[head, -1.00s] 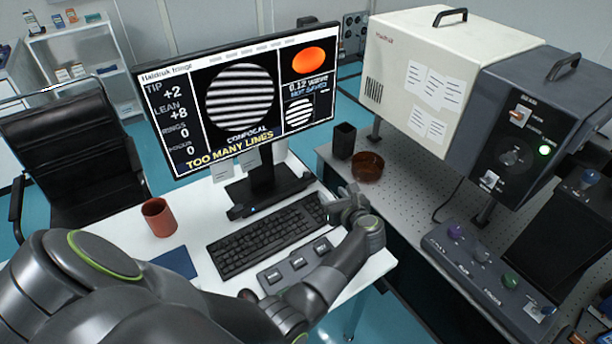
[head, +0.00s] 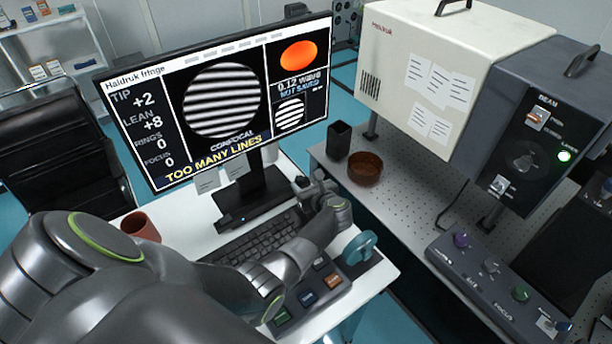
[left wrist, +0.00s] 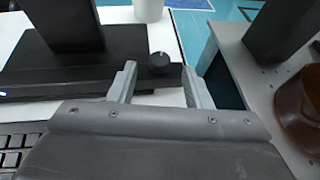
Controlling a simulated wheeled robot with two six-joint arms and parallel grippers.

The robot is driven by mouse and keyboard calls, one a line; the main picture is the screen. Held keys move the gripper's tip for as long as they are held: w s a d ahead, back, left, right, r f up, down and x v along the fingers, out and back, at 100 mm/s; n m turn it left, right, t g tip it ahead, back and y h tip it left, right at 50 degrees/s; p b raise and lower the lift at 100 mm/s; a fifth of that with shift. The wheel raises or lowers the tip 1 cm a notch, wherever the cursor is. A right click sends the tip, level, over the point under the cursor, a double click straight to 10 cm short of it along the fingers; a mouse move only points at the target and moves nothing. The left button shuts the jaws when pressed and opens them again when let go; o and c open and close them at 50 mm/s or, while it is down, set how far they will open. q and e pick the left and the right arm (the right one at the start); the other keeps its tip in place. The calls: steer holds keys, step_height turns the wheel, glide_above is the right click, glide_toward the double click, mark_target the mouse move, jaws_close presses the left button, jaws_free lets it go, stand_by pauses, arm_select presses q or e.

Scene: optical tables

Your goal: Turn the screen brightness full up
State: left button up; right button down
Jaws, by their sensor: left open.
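The monitor (head: 225,98) stands on the desk with its screen lit, showing striped circles and "TOO MANY LINES". Its black stand base (head: 232,219) also shows in the left wrist view (left wrist: 60,72). A small round black knob (left wrist: 159,62) sits at the right end of that base. My left gripper (left wrist: 158,78) is open, its fingers on either side of the knob in the picture, the knob just beyond the tips. I cannot tell whether they touch. In the head view my left gripper (head: 308,190) is beside the base's right end. My right gripper is not in view.
A keyboard (head: 255,243) lies in front of the stand, partly under my arm. A red mug (head: 140,226) stands left. The optical table (head: 400,190) holds a brown bowl (head: 365,169) and black box (head: 339,140).

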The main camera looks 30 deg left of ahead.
arm_select(q)
steer(key=shift+x, duration=1)
steer(key=shift+s, duration=0.1)
jaws_close()
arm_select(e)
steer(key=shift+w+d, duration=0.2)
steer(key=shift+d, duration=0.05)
